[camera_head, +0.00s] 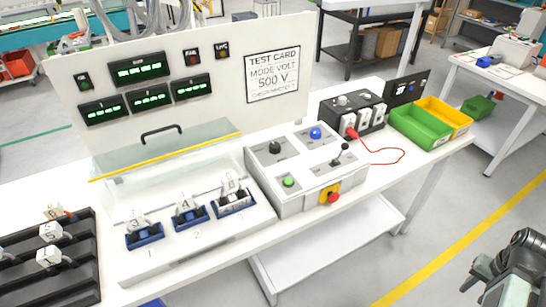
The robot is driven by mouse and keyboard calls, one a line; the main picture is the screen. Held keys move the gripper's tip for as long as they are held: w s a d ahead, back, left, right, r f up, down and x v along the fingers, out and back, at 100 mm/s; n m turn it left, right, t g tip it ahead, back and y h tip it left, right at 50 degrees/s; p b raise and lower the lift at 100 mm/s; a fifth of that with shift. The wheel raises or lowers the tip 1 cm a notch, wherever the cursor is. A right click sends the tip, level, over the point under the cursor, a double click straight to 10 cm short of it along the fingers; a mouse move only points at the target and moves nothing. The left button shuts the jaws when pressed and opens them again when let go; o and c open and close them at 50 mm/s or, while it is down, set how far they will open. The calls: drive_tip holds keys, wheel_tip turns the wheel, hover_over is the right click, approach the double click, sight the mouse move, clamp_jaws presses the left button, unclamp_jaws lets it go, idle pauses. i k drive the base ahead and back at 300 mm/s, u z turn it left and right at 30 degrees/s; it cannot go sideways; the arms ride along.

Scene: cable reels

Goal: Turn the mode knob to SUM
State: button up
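A white control box (296,207) stands on the bench. A black knob (275,147) sits on its upper left panel; its markings are too small to read, so I cannot tell its setting or whether it is the mode knob. The box also carries a blue button (316,133), a green button (288,182), a black lever (341,154) and a red stop button on yellow (332,197). My arm, with what looks like my gripper (490,283), is at the bottom right, well away from the box. Its fingers are not clear.
A test card (272,77) reads MODE VOLT, 500 V. A black socket box (368,127) has a red cable (385,152). Green (420,127) and yellow bins stand right. Floor before the bench is clear.

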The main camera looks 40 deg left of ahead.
sight(274, 147)
drive_tip(key=u, duration=1.5)
